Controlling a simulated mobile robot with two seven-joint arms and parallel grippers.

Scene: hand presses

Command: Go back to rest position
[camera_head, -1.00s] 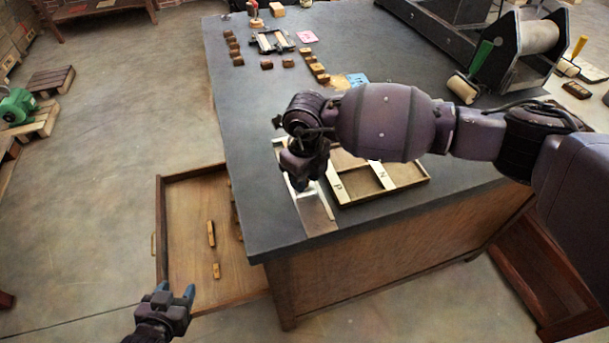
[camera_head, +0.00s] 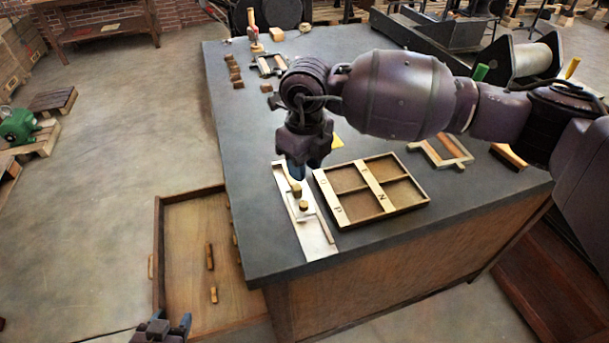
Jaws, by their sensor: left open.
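My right gripper (camera_head: 298,172) points down over the far end of a pale metal plate (camera_head: 313,236) on the dark table. Its fingertips are mostly hidden by its body, so I cannot tell how far apart they are. Two small wooden blocks (camera_head: 303,206) stand on the plate just below it; contact with the fingers cannot be told. My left gripper (camera_head: 172,328) is open at the bottom left edge, partly cut off, near the pulled-out drawer (camera_head: 185,250).
A compartmented wooden tray (camera_head: 424,200) lies right of the plate on the dark table (camera_head: 262,225). The drawer holds several wooden pieces. Small blocks (camera_head: 235,72), a frame (camera_head: 268,66) and a roller press (camera_head: 530,58) stand further back.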

